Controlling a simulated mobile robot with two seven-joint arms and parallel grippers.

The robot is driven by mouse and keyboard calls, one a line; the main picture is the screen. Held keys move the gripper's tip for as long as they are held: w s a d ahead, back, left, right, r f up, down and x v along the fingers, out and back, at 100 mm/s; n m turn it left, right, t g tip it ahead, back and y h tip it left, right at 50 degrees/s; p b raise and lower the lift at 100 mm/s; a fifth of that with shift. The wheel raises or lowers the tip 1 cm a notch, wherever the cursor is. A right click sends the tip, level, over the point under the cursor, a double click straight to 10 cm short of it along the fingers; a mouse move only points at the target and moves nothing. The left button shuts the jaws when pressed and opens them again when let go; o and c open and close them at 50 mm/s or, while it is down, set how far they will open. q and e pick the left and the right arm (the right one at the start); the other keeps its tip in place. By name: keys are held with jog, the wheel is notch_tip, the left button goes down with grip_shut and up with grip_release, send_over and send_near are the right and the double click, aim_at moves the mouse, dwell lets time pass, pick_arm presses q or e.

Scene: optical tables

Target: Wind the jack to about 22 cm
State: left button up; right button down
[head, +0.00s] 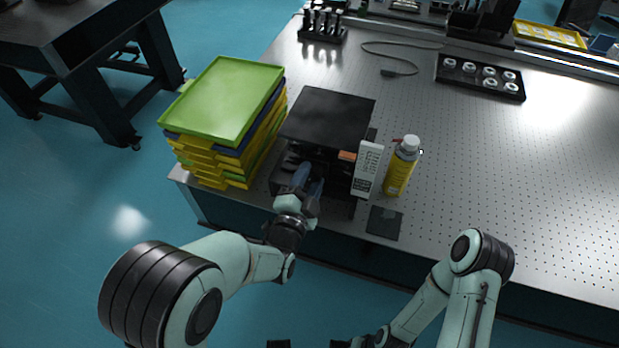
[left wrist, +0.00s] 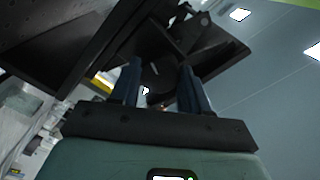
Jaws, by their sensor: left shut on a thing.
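The jack (head: 328,118) is a black lab jack with a flat square top plate, raised above the optical table between the tray stack and a yellow bottle. A white upright scale (head: 366,168) stands at its right front. My left gripper (head: 303,182) is at the jack's front side, low under the top plate. In the left wrist view the two blue fingers (left wrist: 160,88) are shut on a dark part between them, at the jack's knob; its shape is hard to make out. My right arm is at the lower right of the head view; its gripper is not clearly visible.
A stack of green, yellow and blue trays (head: 228,105) stands close left of the jack. The yellow bottle (head: 402,167) with a white cap is on the right, near a dark square pad (head: 384,222). The perforated table top (head: 490,170) is clear farther right.

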pick_arm(q)
jog(key=m, duration=0.3)
jog(key=shift+r+m+p, duration=0.1)
jog(key=shift+m+p, duration=0.2)
jog(key=shift+m, duration=0.1)
jog(key=m, duration=0.3)
jog(key=shift+m+p, duration=0.3)
jog(key=shift+p, duration=0.05)
jog(key=m+p, duration=0.1)
jog(key=m, duration=0.3)
jog(key=shift+w+r+m+p, duration=0.1)
jog(key=shift+m+p, duration=0.25)
jog(key=shift+m, duration=1.35)
jog(key=o, duration=1.1)
jog(key=shift+c, duration=0.2)
jog(key=shift+f, duration=0.2)
